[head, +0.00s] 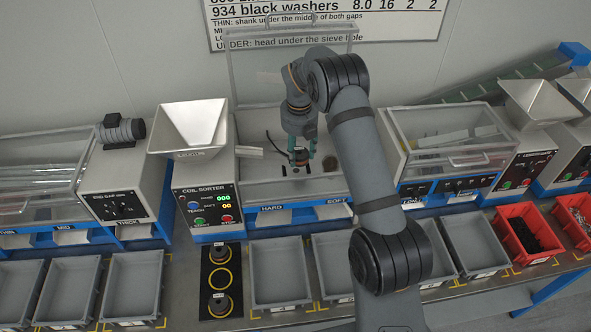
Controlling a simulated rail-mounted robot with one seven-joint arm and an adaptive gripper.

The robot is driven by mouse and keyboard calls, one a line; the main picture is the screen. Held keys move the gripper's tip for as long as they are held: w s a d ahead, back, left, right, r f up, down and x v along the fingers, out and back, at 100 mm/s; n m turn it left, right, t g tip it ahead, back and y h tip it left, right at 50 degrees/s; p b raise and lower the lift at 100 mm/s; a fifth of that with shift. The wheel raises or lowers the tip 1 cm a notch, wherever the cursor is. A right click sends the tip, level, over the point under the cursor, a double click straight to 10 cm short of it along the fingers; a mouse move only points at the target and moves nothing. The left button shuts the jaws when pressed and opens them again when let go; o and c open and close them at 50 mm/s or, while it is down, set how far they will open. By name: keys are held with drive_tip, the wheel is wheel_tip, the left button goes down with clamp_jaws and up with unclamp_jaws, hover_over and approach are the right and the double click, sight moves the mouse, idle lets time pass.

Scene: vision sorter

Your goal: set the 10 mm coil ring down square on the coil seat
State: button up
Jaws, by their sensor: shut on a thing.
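My gripper (301,153) points down inside the open coil sorter bay (262,168), its teal fingers shut on a small dark ring, the coil ring (301,158). The ring is low, close to the bay floor. The coil seat is not clearly visible; the fingers and ring cover the spot beneath them. I cannot tell whether the ring touches anything below or sits square. A dark brown round piece (330,164) lies just right of the gripper.
The bay's clear lid (290,75) stands raised behind my arm. A metal hopper (195,128) tops the coil sorter panel (209,207) at left. Grey bins (280,271) line the front; red bins (528,232) stand at right. A dark cable (274,146) lies left of the gripper.

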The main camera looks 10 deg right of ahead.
drive_tip(key=shift+w+a+f, duration=0.2)
drive_tip(key=shift+a+f, duration=0.05)
drive_tip(key=shift+a, duration=0.25)
drive_tip(key=shift+f+p, duration=0.55)
drive_tip(key=shift+f, duration=1.45)
drive_tip(key=shift+f, duration=0.25)
drive_tip(key=o, duration=1.2)
drive_tip(key=shift+r, duration=0.1)
drive_tip(key=shift+o, duration=0.8)
